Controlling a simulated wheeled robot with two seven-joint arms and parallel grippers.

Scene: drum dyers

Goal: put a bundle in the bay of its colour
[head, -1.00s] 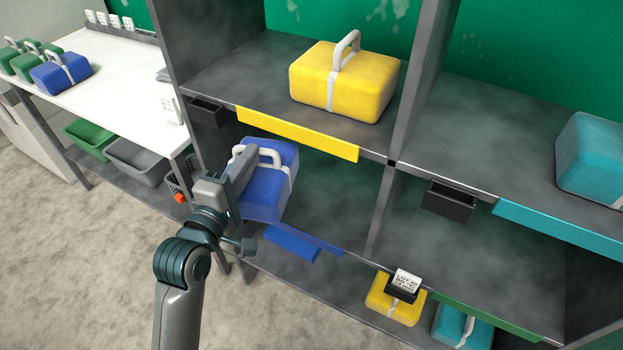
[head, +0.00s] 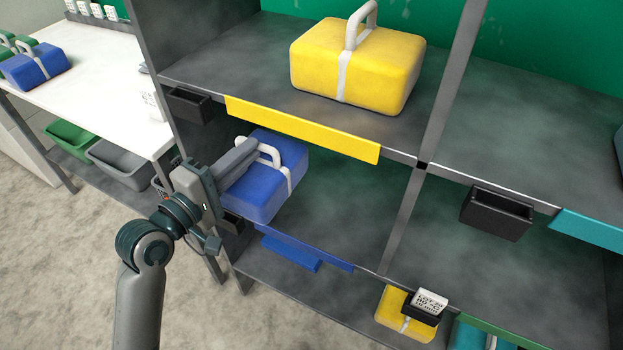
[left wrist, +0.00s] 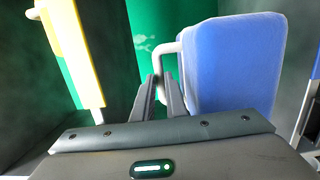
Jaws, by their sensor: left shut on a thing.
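A blue bundle (head: 268,185) with a white handle and strap is at the left front of the lower-left bay, whose front edge carries a blue strip (head: 303,247). My left gripper (head: 253,149) is shut on its handle. In the left wrist view the fingers (left wrist: 160,88) meet the handle at the left side of the bundle (left wrist: 232,65). I cannot tell whether the bundle's underside touches the bay floor (head: 345,225). My right gripper is not in view.
A yellow bundle (head: 350,65) stands in the bay above, behind a yellow strip (head: 300,130). Grey uprights and black boxes (head: 496,212) border the bays. Another yellow bundle (head: 398,312) is below. A white table (head: 105,70) with more bundles stands left. The blue-strip bay's right part is clear.

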